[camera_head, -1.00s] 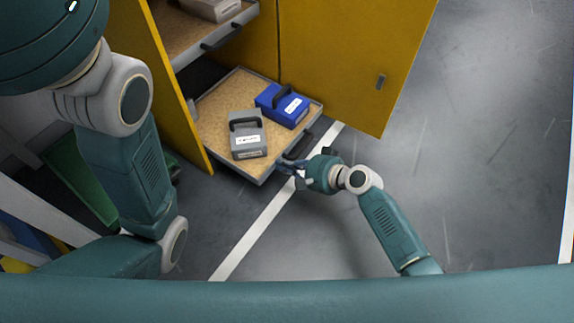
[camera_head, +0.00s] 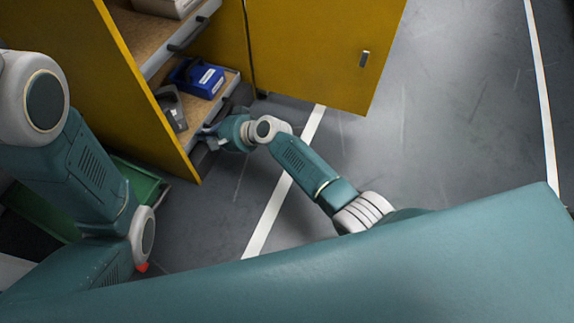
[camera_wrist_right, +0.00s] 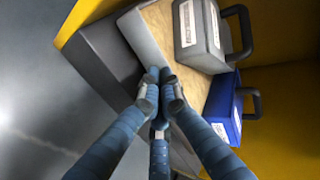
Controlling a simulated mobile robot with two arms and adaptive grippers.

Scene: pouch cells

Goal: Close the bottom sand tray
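The bottom sand tray (camera_head: 231,82) is a drawer with a tan sandy floor and grey rim, partly out of the yellow cabinet. It carries a blue case (camera_head: 197,78) and a grey case (camera_head: 172,108). My right gripper (camera_head: 204,133) is at the tray's front, near its left corner. In the right wrist view, the gripper's fingertips (camera_wrist_right: 160,74) converge against or just over the tray's grey rim (camera_wrist_right: 145,40), with nothing visible held between them. Exact contact is unclear. My left gripper is out of view.
A higher tray (camera_head: 181,34) with a dark handle sits above, also partly out. The open yellow cabinet door (camera_head: 310,50) stands right of the trays. A green bin (camera_head: 140,185) is on the floor at left. The grey floor (camera_head: 450,130) to the right is clear.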

